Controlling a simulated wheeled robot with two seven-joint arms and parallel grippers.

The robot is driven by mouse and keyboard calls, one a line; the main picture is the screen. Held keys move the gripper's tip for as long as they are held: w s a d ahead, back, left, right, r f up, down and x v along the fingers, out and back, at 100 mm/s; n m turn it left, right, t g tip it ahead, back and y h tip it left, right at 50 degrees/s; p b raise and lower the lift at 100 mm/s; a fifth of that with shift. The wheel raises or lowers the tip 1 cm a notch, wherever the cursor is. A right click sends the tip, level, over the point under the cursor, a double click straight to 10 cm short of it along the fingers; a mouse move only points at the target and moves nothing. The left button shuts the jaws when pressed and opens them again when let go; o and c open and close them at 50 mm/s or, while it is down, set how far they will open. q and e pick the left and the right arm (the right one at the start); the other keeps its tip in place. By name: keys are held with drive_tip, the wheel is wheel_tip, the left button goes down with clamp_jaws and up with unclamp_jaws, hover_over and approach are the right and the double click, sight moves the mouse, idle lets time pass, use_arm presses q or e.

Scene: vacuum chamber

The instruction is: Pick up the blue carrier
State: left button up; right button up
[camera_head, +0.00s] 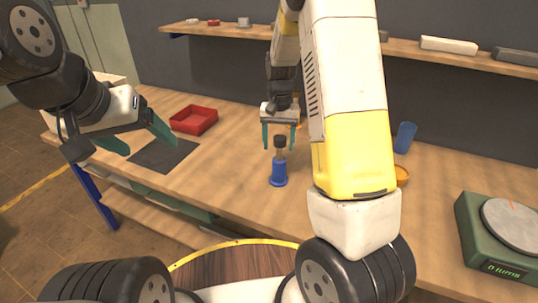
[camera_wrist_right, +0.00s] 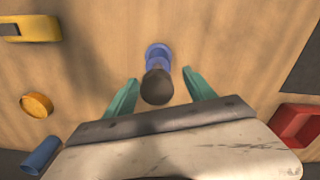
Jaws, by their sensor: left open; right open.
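The blue carrier (camera_head: 279,178) stands upright on the wooden table, with a dark rounded top. In the right wrist view, its blue base (camera_wrist_right: 158,53) shows beyond the dark top. My right gripper (camera_head: 280,132) is open and empty, with its green fingers pointing down just above and behind the dark top in the head view. In the right wrist view, the dark top lies between the open fingers (camera_wrist_right: 160,80), with gaps on both sides. My left gripper (camera_head: 140,138) is open and empty above the left part of the table, well away from the carrier.
A red tray (camera_head: 194,120) and a dark mat (camera_head: 164,154) lie to the left. A blue cup (camera_head: 404,137), a yellow-orange dish (camera_head: 402,175) and a green scale (camera_head: 482,246) are to the right. A shelf (camera_head: 405,47) runs behind. Table around the carrier is clear.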

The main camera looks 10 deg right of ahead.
sight(279, 159)
wheel_tip(279, 159, down, 4)
drive_tip(key=shift+s+d+r, duration=0.1)
drive_tip(key=shift+d+r, duration=0.05)
drive_tip(key=shift+r, duration=0.1)
clamp_jaws()
